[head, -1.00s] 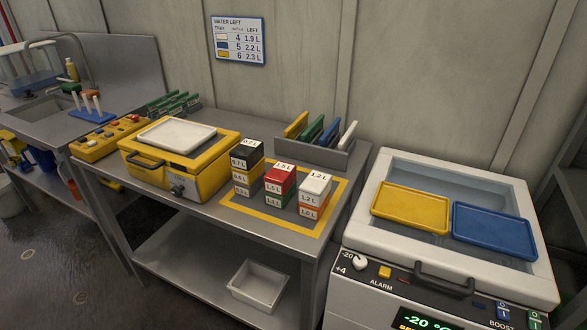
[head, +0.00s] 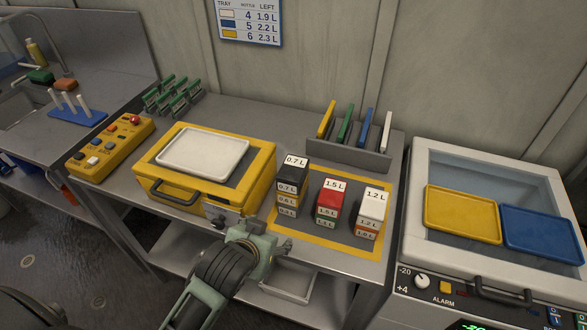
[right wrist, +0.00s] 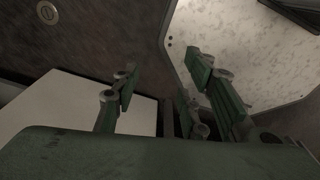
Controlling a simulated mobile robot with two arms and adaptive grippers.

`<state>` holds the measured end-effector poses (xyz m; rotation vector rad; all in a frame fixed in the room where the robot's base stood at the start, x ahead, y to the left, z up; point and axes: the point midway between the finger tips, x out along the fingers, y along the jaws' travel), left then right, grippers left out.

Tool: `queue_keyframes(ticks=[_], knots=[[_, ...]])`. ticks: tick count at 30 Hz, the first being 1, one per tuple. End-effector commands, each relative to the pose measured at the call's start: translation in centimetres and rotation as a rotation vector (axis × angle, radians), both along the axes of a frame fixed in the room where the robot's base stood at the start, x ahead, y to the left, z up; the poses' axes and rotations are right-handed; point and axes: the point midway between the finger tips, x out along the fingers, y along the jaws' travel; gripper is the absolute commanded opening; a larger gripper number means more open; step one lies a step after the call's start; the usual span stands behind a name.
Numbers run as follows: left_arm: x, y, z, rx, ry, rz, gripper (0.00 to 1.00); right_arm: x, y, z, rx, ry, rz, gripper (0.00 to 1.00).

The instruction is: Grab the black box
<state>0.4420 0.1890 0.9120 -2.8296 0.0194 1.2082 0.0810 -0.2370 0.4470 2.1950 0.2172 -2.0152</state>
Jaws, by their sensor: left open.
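The black box (head: 292,177), labelled 0.7 L, sits on top of the left stack of boxes on the bench. A yellow box (head: 287,199) is right under it, with another box below. My left gripper (head: 262,248) is open and empty in the head view. It is in front of the bench edge, below and slightly left of the black box and apart from it. My right gripper (right wrist: 162,78) shows only in the right wrist view. Its fingers are apart with nothing between them.
A red-topped stack (head: 330,199) and a white-topped stack (head: 373,206) stand right of the black box. A yellow machine with a white tray (head: 203,154) is to its left. A rack (head: 345,154) with upright coloured panels stands behind. A white freezer (head: 415,240) is at right.

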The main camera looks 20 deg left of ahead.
Motion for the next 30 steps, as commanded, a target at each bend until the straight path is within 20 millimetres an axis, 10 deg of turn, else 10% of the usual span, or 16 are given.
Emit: queue_keyframes(ticks=[6, 12, 30], knots=[[8.0, -1.5, 6.6, -0.035, -0.272, 0.015, 0.69, 0.1, -0.7, 0.2, -0.008, -0.001, 0.003, 0.4], [11.7, -2.5, 10.0, -0.06, -0.404, 0.008, 0.69, 0.6, -0.5, 0.3, -0.005, -0.009, 0.005, 0.4], [18.1, -1.9, 8.0, -0.064, -0.417, 0.006, 0.69, 0.7, 0.8, 2.3, 0.01, -0.011, 0.003, 0.4]])
